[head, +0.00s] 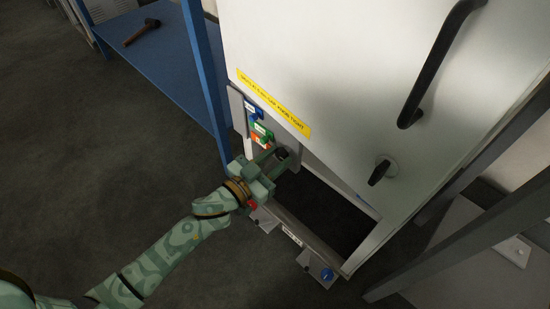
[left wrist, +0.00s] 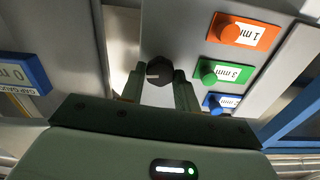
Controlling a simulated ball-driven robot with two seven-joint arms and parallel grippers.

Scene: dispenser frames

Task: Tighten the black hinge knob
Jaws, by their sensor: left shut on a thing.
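The black hinge knob (left wrist: 159,70) shows in the left wrist view between the fingertips of my left gripper (left wrist: 160,85). The gripper is shut on it, with one finger on each side. In the head view the dark knob (head: 282,154) shows at the fingertips of my left gripper (head: 275,160), low at the left edge of the white cabinet. My right gripper is not in view.
Orange (left wrist: 240,32), green (left wrist: 222,73) and blue (left wrist: 220,102) labelled knobs sit close beside the black knob. The white door (head: 350,60) has a black handle (head: 435,65) and a black latch (head: 379,172). A blue shelf (head: 165,55) holds a hammer-like tool (head: 141,32).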

